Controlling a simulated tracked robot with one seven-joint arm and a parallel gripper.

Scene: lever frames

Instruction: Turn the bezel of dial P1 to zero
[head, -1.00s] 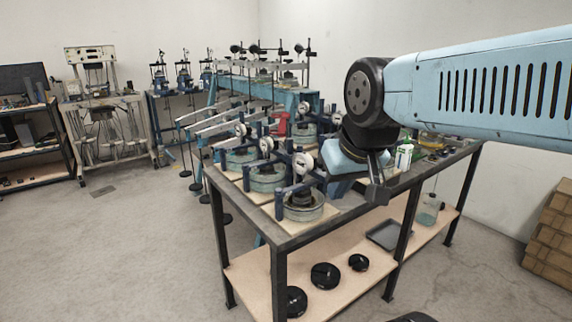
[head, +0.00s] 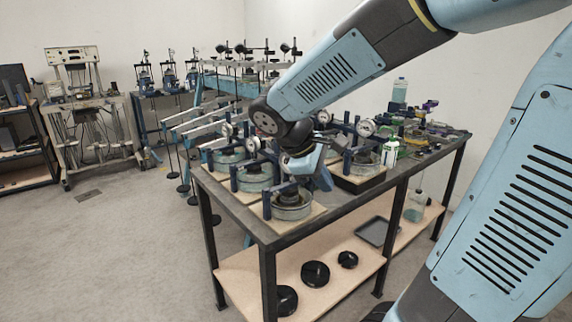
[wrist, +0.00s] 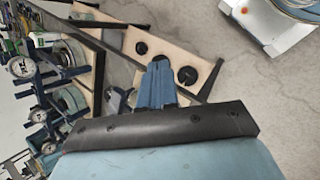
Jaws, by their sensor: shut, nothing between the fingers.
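Several white dial gauges stand on blue-framed cells on the dark workbench; no label is readable, so I cannot tell which is P1. In the head view, one dial (head: 366,127) is right of my wrist, and others, such as one dial (head: 252,144), are to the left. The nearest cell (head: 292,205) shows, but its dial is hidden behind my wrist. My gripper (head: 326,182) is above the bench, near that cell. In the wrist view, my gripper (wrist: 159,66) is shut and empty, pointing past the bench edge, with dials (wrist: 20,67) at the left.
The bench (head: 238,221) has a lower shelf (head: 243,270) holding black discs (head: 315,273) and a tray (head: 377,231). A white-green bottle (head: 390,153) and a clear bottle (head: 399,90) stand on top. More frames stand behind.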

